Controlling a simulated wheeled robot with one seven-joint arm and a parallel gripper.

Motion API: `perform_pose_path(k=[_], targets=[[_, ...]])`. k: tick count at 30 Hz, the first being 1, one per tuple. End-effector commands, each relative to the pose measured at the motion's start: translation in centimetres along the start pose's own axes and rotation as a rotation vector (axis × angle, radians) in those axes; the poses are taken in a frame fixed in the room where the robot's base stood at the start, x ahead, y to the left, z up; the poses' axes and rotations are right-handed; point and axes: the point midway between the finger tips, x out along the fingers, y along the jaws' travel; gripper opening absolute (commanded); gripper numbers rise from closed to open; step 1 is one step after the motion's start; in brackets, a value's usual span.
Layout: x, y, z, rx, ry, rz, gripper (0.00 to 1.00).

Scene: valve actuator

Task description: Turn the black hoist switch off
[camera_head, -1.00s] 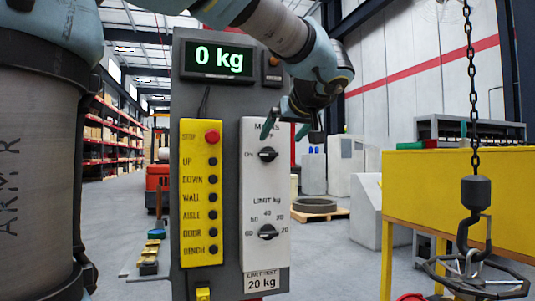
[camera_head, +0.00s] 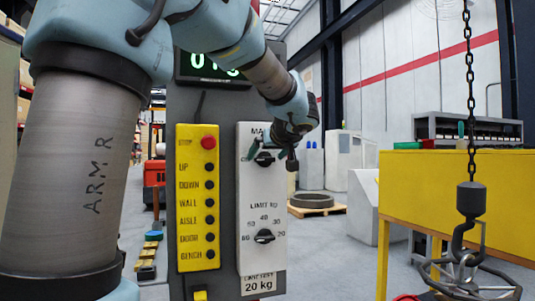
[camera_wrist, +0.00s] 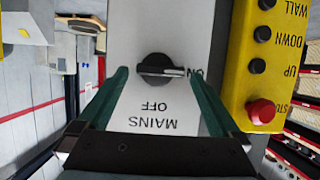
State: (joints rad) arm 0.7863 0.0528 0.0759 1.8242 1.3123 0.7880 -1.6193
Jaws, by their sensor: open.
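The black MAINS knob (camera_head: 264,159) sits near the top of the white plate on the grey control panel, partly hidden by my gripper. In the wrist view the knob (camera_wrist: 160,69) is upside down, with its white mark pointing at the ON label; the OFF label (camera_wrist: 154,106) is printed beside it. My gripper (camera_wrist: 156,74) is open, with one green finger on each side of the knob. Gaps show between fingers and knob, and I see no clear contact. In the head view my gripper (camera_head: 264,148) is at the knob.
A yellow button plate (camera_head: 198,198) with a red stop button (camera_head: 208,142) is left of the white plate. A second black knob, LIMIT kg (camera_head: 264,236), is below MAINS. A chain hook (camera_head: 470,215) hangs at right, before a yellow bench (camera_head: 455,195).

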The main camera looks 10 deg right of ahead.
Motion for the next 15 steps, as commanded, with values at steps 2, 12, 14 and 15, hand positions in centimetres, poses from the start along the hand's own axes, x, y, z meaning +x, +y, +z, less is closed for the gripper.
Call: perform_pose_path(k=[2,12,14,15], targets=[[0.01,-0.01,0.02,0.0,0.0,0.0,1.0],[-0.02,-0.02,0.01,0.0,0.0,0.0,0.7],[-0.02,-0.02,0.01,0.0,0.0,0.0,0.63],[-0.02,-0.02,0.01,0.0,0.0,0.0,0.58]])
